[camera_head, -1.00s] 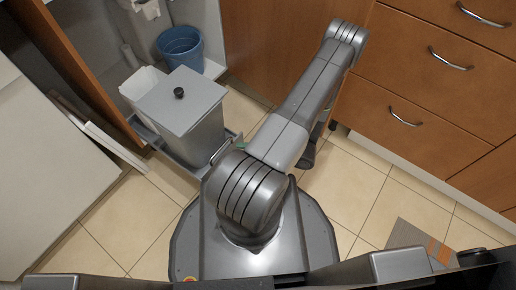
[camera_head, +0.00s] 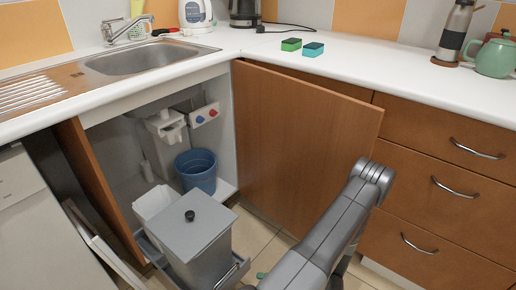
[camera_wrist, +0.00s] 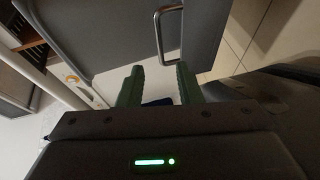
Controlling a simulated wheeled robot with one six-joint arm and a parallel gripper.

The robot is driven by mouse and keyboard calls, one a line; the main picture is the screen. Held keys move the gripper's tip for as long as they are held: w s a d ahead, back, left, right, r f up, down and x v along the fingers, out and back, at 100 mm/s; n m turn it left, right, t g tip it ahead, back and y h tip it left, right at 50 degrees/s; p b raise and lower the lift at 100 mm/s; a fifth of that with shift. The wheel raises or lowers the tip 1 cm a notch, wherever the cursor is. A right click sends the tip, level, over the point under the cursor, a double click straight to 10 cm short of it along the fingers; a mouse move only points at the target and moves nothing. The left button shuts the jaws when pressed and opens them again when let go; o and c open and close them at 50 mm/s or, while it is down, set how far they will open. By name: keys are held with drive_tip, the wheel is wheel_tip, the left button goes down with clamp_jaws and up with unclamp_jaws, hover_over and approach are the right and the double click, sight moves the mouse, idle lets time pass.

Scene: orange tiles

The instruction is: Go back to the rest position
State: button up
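My gripper (camera_wrist: 158,85) shows in the wrist view with its two green fingers apart and nothing held between them. A grey panel with a metal handle (camera_wrist: 160,40) is just ahead of the fingers. In the head view my arm reaches forward, bent at the elbow, at lower right of centre. The gripper is mostly hidden there; only a small green patch shows beside the arm, low in the picture. The grey lidded bin (camera_head: 190,240) stands on the pulled-out rack, left of the arm.
The brown cabinet door (camera_head: 290,140) stands open, close behind my arm. Drawers (camera_head: 440,210) are on the right. A blue bucket (camera_head: 197,175) is inside the sink cabinet. Green and teal sponges (camera_head: 302,46) lie on the white counter (camera_head: 350,65). Tiled floor shows around the bin.

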sight(229, 274)
drive_tip(key=shift+a, duration=0.1)
drive_tip(key=b+x, duration=0.3)
drive_tip(key=x, duration=1)
drive_tip(key=shift+w+a+f, duration=0.1)
drive_tip(key=shift+w+a, duration=0.05)
drive_tip(key=shift+a, duration=0.15)
